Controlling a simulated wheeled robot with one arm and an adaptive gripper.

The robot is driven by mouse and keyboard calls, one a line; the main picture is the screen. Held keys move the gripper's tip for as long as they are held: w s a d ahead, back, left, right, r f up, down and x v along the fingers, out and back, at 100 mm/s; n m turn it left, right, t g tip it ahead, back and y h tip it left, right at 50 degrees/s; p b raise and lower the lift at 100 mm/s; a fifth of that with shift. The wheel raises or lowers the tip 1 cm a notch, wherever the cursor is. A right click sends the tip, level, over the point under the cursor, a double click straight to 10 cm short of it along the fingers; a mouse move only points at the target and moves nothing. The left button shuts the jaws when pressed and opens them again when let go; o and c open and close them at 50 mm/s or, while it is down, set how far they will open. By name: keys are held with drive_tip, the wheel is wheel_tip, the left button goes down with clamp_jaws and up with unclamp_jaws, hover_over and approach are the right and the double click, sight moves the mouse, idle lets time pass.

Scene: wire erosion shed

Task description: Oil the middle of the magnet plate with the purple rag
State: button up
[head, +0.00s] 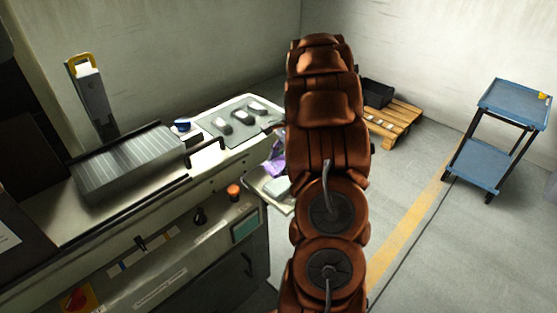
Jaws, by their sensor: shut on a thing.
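The magnet plate (140,162) is a grey ribbed block on the machine bed at the left, with its upper face bare. A purple rag (277,161) shows in part just left of my arm, above a small pale side shelf; its right part is hidden behind the arm. My arm rises through the middle of the head view and covers what lies behind it. My gripper is hidden, so I cannot tell from this view whether it touches the rag. The rag is well to the right of the magnet plate.
A pale mat (238,121) with several grey pieces lies right of the plate. An upright column with a yellow handle (90,92) stands behind the plate. The side shelf (268,187) holds a grey item. A blue cart (487,165) and a pallet (395,122) stand right, with open floor between.

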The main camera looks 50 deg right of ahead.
sight(277, 186)
drive_tip(key=shift+f+b, duration=1.25)
drive_tip(key=shift+f, duration=1.45)
drive_tip(key=shift+f, duration=0.6)
idle(0.4)
drive_tip(key=shift+r, duration=0.1)
drive_tip(key=shift+r+p, duration=1.6)
drive_tip(key=shift+r, duration=1.85)
